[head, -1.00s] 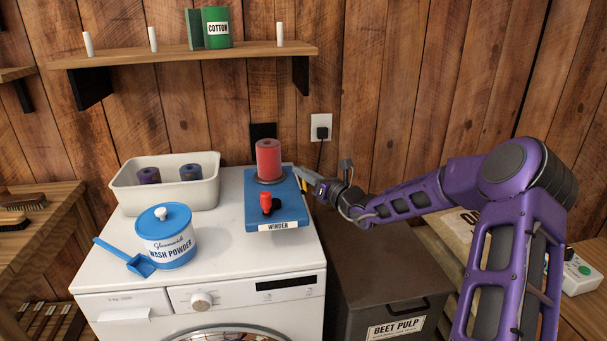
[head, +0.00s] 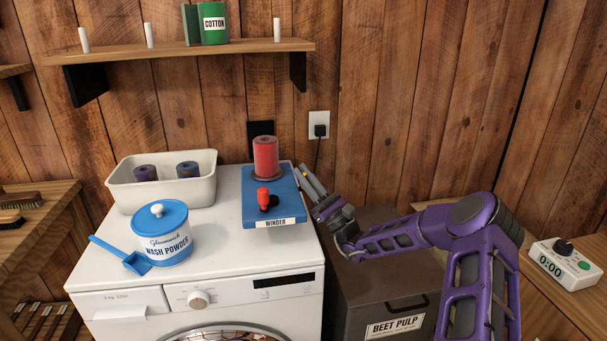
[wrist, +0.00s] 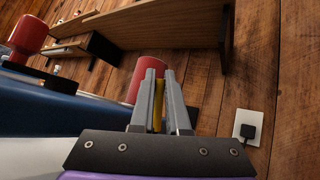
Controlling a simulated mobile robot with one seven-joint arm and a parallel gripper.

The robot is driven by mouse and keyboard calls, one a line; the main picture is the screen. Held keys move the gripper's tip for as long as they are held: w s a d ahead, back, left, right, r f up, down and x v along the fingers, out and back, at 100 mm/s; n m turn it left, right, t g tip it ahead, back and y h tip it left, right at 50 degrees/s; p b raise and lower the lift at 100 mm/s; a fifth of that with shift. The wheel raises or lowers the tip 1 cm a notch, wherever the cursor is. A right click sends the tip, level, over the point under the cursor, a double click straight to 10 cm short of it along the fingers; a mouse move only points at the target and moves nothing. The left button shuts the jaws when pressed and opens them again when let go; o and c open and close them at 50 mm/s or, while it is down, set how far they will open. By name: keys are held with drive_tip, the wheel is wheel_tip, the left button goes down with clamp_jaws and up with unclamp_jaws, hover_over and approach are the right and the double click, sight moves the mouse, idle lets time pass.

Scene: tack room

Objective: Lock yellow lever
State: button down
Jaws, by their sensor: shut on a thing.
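The winder (head: 262,215) is a blue plate on the white washing machine, with a red roll (head: 265,155) at the back and a red-handled crank (head: 263,197) in front. My gripper (head: 307,174) is at the winder's right side, its fingers slanting up and left. In the wrist view, my gripper (wrist: 159,75) is shut on the yellow lever (wrist: 158,105), a narrow yellow strip between the two grey fingers. The lever's base is hidden by the gripper. In the head view the lever is hidden.
A wash powder tub (head: 161,235) with a blue scoop and a white bin (head: 205,191) stand left of the winder. A wall socket (head: 319,127) with a plug is behind my gripper. The beet pulp bin (head: 410,301) stands under my arm. A timer (head: 563,267) is at right.

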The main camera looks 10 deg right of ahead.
drive_tip(key=shift+s+f+n+g+y, duration=0.15)
drive_tip(key=shift+s+n+g+y, duration=0.15)
drive_tip(key=shift+n+y, duration=0.55)
drive_tip(key=shift+s+f+n+g+y, duration=0.15)
drive_tip(key=shift+n+g+y, duration=0.15)
drive_tip(key=shift+n+y, duration=0.5)
drive_tip(key=shift+n, duration=0.35)
drive_tip(key=c, duration=0.9)
unclamp_jaws()
